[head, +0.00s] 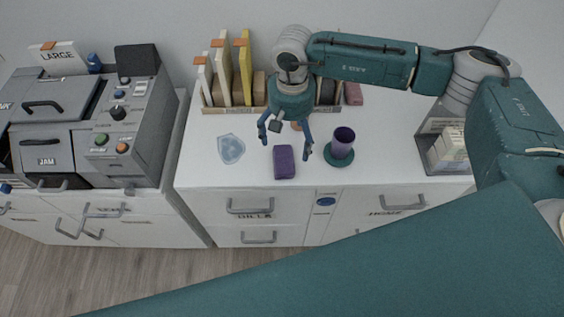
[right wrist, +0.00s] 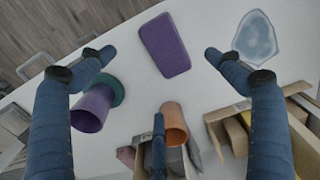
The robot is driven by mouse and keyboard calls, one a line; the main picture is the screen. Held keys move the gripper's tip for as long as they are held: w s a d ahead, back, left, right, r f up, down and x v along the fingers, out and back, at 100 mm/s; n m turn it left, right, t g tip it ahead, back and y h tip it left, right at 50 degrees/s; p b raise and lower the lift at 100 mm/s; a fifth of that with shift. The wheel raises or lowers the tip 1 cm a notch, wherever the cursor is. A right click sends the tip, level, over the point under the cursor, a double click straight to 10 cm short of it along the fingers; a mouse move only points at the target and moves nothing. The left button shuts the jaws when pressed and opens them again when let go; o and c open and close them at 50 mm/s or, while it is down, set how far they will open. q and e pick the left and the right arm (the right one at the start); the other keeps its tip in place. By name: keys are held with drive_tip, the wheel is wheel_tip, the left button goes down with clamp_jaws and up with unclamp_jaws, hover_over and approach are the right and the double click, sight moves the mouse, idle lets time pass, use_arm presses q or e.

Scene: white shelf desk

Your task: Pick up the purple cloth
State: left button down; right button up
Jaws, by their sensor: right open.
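The purple cloth (head: 284,162) is a folded, rounded rectangle lying flat on the white desk, near its front edge in the head view. In the right wrist view the cloth (right wrist: 165,46) lies beyond and between the fingertips. My right gripper (head: 287,147) is open above the desk, just behind the cloth, with nothing between its fingers. It also shows in the right wrist view (right wrist: 160,58), with its two blue fingers spread to either side of the cloth and apart from it. My left gripper is not in view.
A purple cup (head: 342,141) stands on a green coaster (head: 331,158) right of the cloth. A pale blue translucent piece (head: 231,149) lies to the left. An orange cup (right wrist: 173,122) and a file rack (head: 210,108) are behind. A grey machine (head: 75,120) stands at far left.

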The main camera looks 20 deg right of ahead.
sight(288, 158)
wheel_tip(288, 158, down, 3)
drive_tip(key=shift+r, duration=0.2)
drive_tip(key=shift+f, duration=0.3)
drive_tip(key=f+p, duration=0.1)
drive_tip(key=f, duration=0.2)
drive_tip(key=f+p, duration=0.1)
drive_tip(key=shift+s+a+f+p, duration=0.25)
drive_tip(key=shift+f+p, duration=0.05)
drive_tip(key=shift+f, duration=0.4)
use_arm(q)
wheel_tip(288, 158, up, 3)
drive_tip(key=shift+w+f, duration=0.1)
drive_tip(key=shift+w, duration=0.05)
use_arm(e)
drive_tip(key=c, duration=1.3)
